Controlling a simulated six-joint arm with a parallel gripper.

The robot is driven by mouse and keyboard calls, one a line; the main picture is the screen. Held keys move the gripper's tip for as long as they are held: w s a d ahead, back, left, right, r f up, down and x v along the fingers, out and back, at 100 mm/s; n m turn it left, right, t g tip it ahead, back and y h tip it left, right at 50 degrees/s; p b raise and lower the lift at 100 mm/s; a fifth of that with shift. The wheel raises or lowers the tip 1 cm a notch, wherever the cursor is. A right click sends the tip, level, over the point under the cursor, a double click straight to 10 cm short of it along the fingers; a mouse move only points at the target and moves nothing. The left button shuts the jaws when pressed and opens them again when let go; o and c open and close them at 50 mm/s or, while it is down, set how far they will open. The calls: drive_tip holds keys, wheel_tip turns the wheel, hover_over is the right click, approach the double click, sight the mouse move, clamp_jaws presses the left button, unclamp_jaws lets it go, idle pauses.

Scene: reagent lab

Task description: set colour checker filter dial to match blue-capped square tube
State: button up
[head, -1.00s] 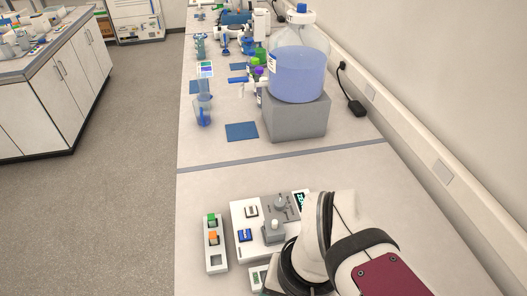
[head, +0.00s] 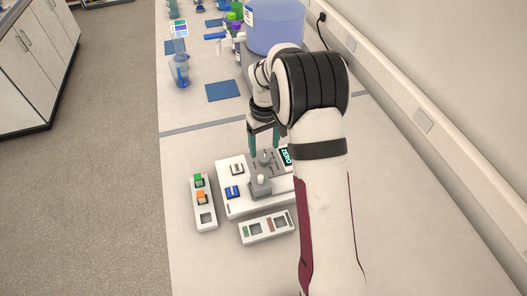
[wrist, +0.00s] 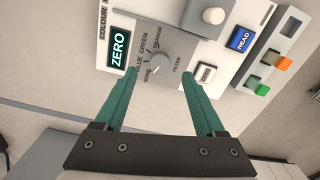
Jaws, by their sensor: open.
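The colour checker (head: 228,207) is a white box on the bench. Its grey filter dial (wrist: 159,66) shows in the wrist view and at the back of the box in the head view (head: 265,156). Labels NONE, BLUE, GREEN and ORANGE ring the dial; I cannot tell surely which one it points at. The display (wrist: 118,50) reads ZERO. My gripper (wrist: 157,80) is open and empty, pointing down, with its teal fingers on either side of the dial and apart from it. I see no blue-capped square tube.
A white rack (head: 206,217) left of the checker holds green-capped (head: 199,180) and orange-capped (head: 201,196) tubes and an empty slot. The checker has a blue READ button (wrist: 242,39) and a grey knobbed block (head: 261,187). A slotted white tray (head: 267,236) lies in front.

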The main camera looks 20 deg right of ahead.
sight(264, 158)
wheel_tip(264, 158, down, 5)
drive_tip(key=shift+r, duration=0.15)
clamp_jaws()
idle(0.4)
